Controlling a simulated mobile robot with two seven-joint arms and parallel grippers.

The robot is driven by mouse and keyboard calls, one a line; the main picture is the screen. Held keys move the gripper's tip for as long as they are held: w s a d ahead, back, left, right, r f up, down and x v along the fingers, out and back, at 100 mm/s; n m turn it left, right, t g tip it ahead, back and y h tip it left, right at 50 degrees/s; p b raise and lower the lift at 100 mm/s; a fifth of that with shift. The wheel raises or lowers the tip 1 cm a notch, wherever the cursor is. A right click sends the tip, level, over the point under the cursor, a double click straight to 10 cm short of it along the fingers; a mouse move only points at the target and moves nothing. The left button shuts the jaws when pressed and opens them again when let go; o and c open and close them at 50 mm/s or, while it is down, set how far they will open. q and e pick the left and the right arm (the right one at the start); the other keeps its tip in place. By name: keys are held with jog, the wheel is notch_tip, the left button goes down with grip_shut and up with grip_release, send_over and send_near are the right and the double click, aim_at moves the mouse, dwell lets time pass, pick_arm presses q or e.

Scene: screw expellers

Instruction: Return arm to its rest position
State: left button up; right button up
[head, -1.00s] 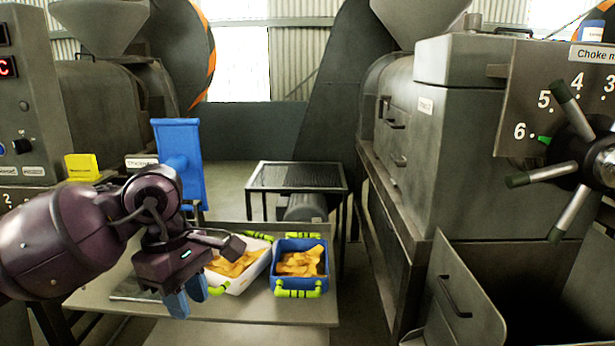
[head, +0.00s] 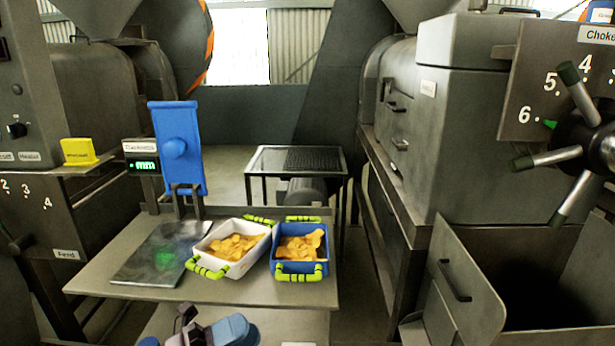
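My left gripper (head: 228,331) shows only in part at the bottom edge of the head view, below the front edge of the metal table. Its blue-grey fingers are cut off by the frame, so their opening cannot be made out. No object shows in it. The rest of the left arm is mostly out of view. My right gripper is not in view.
A white tray (head: 207,248) and a blue tray (head: 322,267), both with green handles and yellow pieces inside, stand side by side on the table (head: 240,292). A dark plate (head: 150,262) lies left. A blue upright panel (head: 176,125) stands behind.

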pick_arm(q)
jog(key=s+a+f+n+t+y, duration=0.1)
jog(key=a+f+n+t+y, duration=0.6)
jog(key=n, duration=0.5)
jog(key=s+a+f+n+t+y, duration=0.15)
jog(key=a+f+n+y, duration=0.35)
jog(key=f+n+y, duration=0.6)
jog(key=s+a+f+n+g+y, duration=0.1)
jog(key=s+a+f+n+g, duration=0.1)
jog(key=s+f+n, duration=0.3)
jog(key=s+a+f+n+g+y, duration=0.2)
jog(key=s+a+f+n+g, duration=0.1)
jog(key=s+f+n, duration=0.2)
jog(key=shift+s+a+f+g, duration=0.3)
jog(key=shift+s+f, duration=0.45)
jog(key=shift+s, duration=0.4)
jog(key=shift+d, duration=0.1)
